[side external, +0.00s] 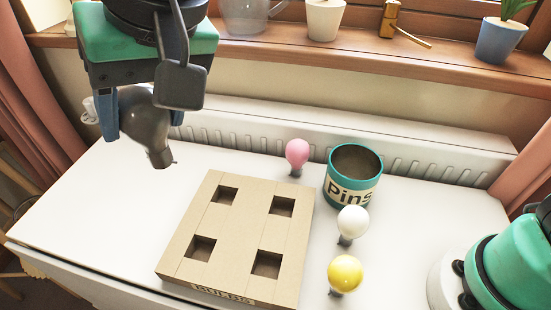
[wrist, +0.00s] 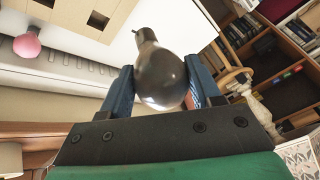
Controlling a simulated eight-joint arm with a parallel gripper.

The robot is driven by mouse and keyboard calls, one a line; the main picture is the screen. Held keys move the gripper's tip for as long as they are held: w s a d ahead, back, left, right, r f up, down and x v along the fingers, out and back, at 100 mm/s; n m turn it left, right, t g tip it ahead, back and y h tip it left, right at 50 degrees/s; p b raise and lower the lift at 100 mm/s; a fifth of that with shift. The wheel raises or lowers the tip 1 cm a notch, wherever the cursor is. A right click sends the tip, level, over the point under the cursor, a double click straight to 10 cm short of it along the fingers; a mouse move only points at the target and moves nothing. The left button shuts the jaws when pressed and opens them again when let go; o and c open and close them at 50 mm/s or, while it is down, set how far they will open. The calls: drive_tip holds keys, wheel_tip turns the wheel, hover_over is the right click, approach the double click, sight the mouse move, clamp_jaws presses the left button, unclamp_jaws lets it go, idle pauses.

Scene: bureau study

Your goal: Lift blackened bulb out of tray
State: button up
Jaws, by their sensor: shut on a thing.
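My gripper (side external: 135,105) is shut on the blackened bulb (side external: 146,127), a dark grey bulb with its metal base pointing down and slightly right. The bulb is held in the air, above and left of the tray, clear of it. In the wrist view the bulb (wrist: 161,75) sits between the two blue fingers of my gripper (wrist: 160,92). The cardboard tray (side external: 236,236) labelled BULBS lies on the white desk with its square holes empty. In the wrist view part of the tray (wrist: 72,17) shows at the top left.
A pink bulb (side external: 297,154), a white bulb (side external: 352,221) and a yellow bulb (side external: 345,273) stand right of the tray. A teal Pins tin (side external: 352,180) stands behind the white bulb. A radiator (side external: 420,160) runs along the back. The desk's left side is clear.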

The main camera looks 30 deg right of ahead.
sight(136, 89)
drive_tip(key=shift+r, duration=1.7)
drive_tip(key=shift+r, duration=1.8)
